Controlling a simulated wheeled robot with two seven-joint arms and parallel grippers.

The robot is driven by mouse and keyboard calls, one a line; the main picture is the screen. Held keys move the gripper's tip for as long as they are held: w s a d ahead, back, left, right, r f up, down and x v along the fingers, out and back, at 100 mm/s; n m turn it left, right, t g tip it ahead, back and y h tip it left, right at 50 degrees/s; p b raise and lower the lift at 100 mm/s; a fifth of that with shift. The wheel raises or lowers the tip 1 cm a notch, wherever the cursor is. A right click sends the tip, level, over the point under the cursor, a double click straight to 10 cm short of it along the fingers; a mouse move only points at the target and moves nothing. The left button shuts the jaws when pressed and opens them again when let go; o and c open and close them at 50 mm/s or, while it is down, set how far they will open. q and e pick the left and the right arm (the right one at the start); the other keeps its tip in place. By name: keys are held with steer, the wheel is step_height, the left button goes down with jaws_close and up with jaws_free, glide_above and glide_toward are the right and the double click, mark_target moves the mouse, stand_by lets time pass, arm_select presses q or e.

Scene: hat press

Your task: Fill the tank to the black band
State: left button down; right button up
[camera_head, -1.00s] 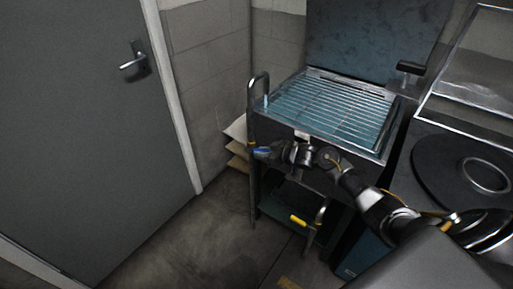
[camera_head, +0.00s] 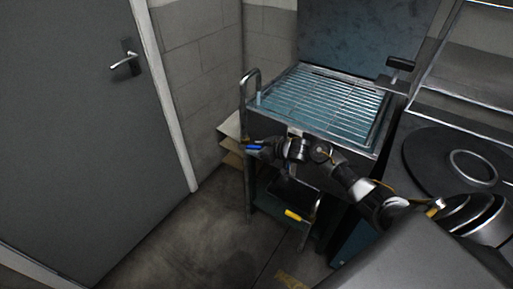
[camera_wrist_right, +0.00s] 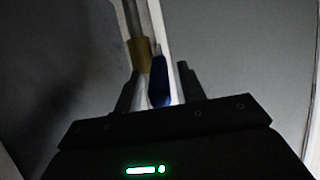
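The tank (camera_head: 283,118) is a metal basin in the middle of the head view, with a wire rack over bluish water. I cannot make out the black band. A bent metal pipe (camera_head: 243,92) stands at its left corner, with a blue lever (camera_head: 254,147) below. My right gripper (camera_head: 272,149) is at this lever. In the right wrist view the blue lever (camera_wrist_right: 160,84) lies between the fingers, with a gap that looks open, beside a pipe with a brass-coloured collar (camera_wrist_right: 141,56). A yellow-handled lever (camera_head: 293,215) sits lower down. My left gripper is out of view.
A raised dark lid (camera_head: 365,40) stands behind the tank. A round black plate with a ring (camera_head: 425,158) is on the machine at right. A grey door (camera_head: 75,130) is at left, with bare floor (camera_head: 180,235) before it. Shelves (camera_head: 230,145) stand by the wall.

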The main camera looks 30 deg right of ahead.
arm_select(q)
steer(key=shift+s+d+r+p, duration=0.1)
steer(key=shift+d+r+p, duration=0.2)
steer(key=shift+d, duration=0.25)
arm_select(e)
steer(key=v, duration=1)
steer(key=shift+s+d, duration=0.2)
steer(key=shift+s, duration=0.1)
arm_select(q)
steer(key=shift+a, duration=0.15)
arm_select(e)
steer(key=shift+a+r, duration=0.1)
